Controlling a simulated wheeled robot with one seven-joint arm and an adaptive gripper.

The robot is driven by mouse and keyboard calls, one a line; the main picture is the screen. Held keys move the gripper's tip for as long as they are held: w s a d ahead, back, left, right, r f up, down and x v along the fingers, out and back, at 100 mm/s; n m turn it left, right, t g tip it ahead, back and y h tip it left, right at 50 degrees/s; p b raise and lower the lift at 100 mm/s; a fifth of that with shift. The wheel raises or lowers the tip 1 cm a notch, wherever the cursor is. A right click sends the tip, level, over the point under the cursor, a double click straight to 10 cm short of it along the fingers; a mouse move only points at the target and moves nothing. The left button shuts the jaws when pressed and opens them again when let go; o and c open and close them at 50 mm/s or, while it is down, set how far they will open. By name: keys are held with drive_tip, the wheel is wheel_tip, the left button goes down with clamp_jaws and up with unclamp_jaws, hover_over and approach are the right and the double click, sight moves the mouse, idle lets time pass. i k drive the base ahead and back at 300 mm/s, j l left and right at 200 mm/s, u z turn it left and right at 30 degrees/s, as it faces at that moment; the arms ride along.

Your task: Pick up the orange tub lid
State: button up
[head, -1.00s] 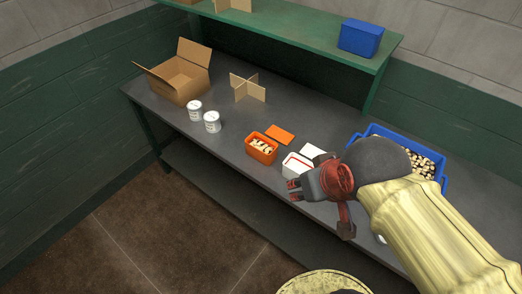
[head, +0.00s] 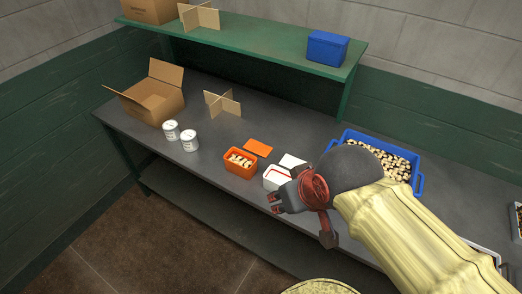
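The orange tub lid (head: 258,147) is a flat orange square lying on the grey workbench, just behind the orange tub. The orange tub (head: 240,168) is open and holds several pale pieces. My gripper (head: 276,203) is to the right of and nearer than the lid, over the front part of the bench by the white tub, apart from the lid. Its fingers are small and dark in this view, and I cannot tell how far they are parted. Nothing is visibly held in it.
A white tub (head: 276,181) and white lid (head: 292,161) lie between my gripper and the orange lid. A blue crate (head: 421,184) of pieces stands right. Two white cans (head: 189,141), an open carton (head: 152,100) and a cardboard divider (head: 223,104) stand left. A green shelf (head: 262,50) overhangs the back.

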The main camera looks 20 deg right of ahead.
sight(263, 149)
drive_tip(key=i+j, duration=0.15)
drive_tip(key=i, duration=0.25)
drive_tip(key=i+j+z, duration=0.1)
drive_tip(key=i, duration=0.35)
drive_tip(key=z, duration=1.85)
